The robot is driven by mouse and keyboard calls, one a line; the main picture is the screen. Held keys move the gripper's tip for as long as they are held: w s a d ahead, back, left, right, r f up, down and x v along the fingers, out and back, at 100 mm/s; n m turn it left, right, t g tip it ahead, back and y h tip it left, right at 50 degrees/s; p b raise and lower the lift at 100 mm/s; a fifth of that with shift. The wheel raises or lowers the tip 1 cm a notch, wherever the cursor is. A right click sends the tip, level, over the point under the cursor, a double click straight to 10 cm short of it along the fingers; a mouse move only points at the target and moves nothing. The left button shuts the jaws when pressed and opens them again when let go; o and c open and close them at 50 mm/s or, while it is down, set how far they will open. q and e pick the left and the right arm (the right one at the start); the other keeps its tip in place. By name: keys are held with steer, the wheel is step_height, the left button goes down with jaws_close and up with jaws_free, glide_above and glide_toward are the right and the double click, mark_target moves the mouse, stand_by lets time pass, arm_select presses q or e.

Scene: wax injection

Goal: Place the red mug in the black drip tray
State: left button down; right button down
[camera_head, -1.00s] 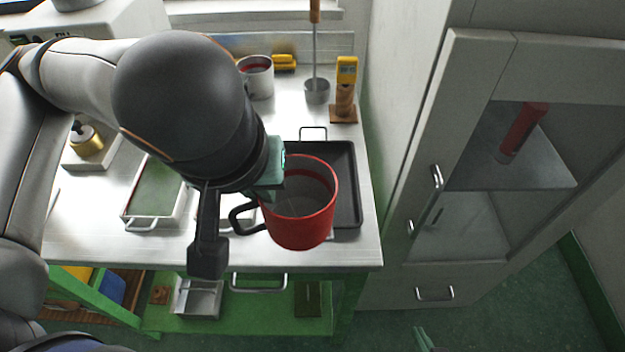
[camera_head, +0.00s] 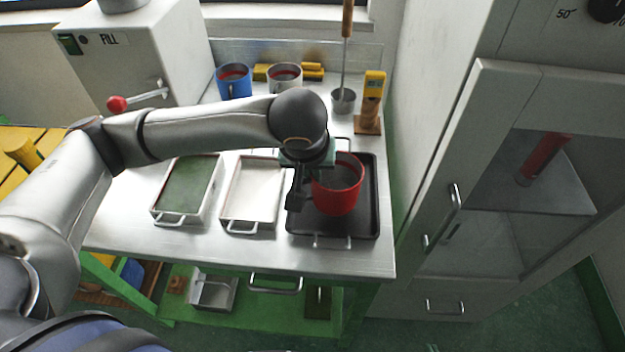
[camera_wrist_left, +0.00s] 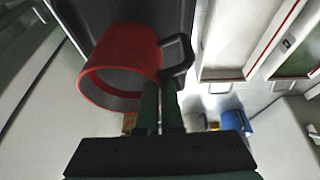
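The red mug (camera_head: 338,196) is over the black drip tray (camera_head: 366,222) in the head view, opening upward. Whether its base touches the tray cannot be told. My left gripper (camera_head: 308,160) is at the mug's upper left side. In the left wrist view, the gripper's green fingers (camera_wrist_left: 160,105) are close together at the black handle (camera_wrist_left: 178,55) of the red mug (camera_wrist_left: 122,60), and appear shut on it. The dark tray (camera_wrist_left: 95,15) shows behind the mug. My right gripper is not clearly in view.
A white tray (camera_head: 252,221) and a green-filled tray (camera_head: 160,212) sit left of the drip tray. A blue mug (camera_head: 234,86), a white mug (camera_head: 285,77), a ladle pot (camera_head: 343,102) and a yellow device (camera_head: 374,84) stand behind. A cabinet (camera_head: 440,180) rises at the right.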

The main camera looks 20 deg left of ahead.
arm_select(q)
steer(key=shift+s+f, duration=0.1)
steer(key=shift+f, duration=1.25)
steer(key=shift+f, duration=0.1)
steer(key=shift+f, duration=0.1)
steer(key=c, duration=1.1)
jaws_free()
steer(key=shift+s+d+r, duration=0.1)
steer(key=shift+r, duration=0.45)
steer(key=v, duration=1.1)
steer(key=shift+r, duration=0.15)
steer(key=shift+s, duration=0.1)
